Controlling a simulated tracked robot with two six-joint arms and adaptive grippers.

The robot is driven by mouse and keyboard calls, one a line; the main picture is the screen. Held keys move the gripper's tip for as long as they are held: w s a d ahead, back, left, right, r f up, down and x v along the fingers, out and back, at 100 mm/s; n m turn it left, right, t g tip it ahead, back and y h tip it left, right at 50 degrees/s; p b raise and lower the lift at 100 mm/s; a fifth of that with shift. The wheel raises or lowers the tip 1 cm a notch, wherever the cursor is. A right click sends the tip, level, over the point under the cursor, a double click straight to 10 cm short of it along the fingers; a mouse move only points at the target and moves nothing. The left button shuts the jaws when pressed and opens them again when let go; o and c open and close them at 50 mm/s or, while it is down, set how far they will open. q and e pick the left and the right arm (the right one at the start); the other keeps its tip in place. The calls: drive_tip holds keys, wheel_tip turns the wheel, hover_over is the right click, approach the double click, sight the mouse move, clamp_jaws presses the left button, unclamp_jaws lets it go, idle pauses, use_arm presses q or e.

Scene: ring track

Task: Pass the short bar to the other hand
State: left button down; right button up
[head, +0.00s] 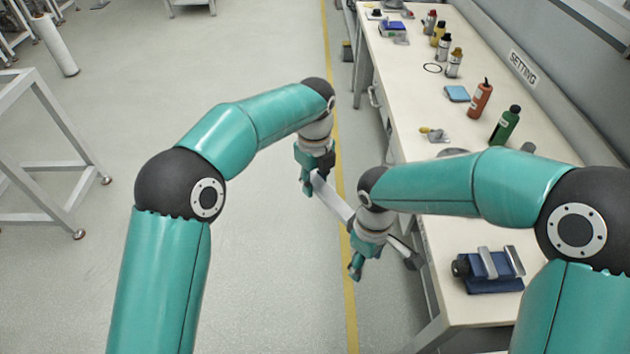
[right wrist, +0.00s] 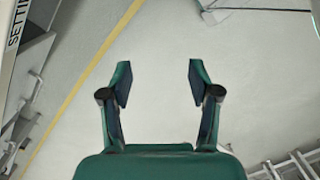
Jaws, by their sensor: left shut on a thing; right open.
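The short bar (head: 334,202) is a flat, light grey piece. In the head view it slants down and to the right from my left gripper (head: 313,177), which is shut on its upper end. Its lower end reaches my right wrist in the picture, and I cannot tell whether part of it is hidden there. My right gripper (head: 384,265) points downward, lower and to the right of the left one. It is open, with its fingers spread. The right wrist view shows the same gripper (right wrist: 160,83) with nothing between its fingers, only floor beyond.
A yellow floor line (head: 350,310) passes below my grippers. A grey frame (head: 60,130) stands left. The floor between is clear.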

drive_tip(key=s+d+f+m+y, duration=0.2)
drive_tip(key=s+f+m, duration=0.4)
drive_tip(key=f, duration=0.3)
drive_tip(key=s+d+f+m+t+y, duration=0.1)
drive_tip(key=s+d+f+m+y, duration=0.1)
drive_tip(key=s+f+m, duration=0.4)
wheel_tip(320, 180, down, 4)
drive_tip(key=shift+s+f, duration=0.1)
drive_tip(key=shift+s, duration=0.05)
drive_tip(key=shift+d, duration=0.1)
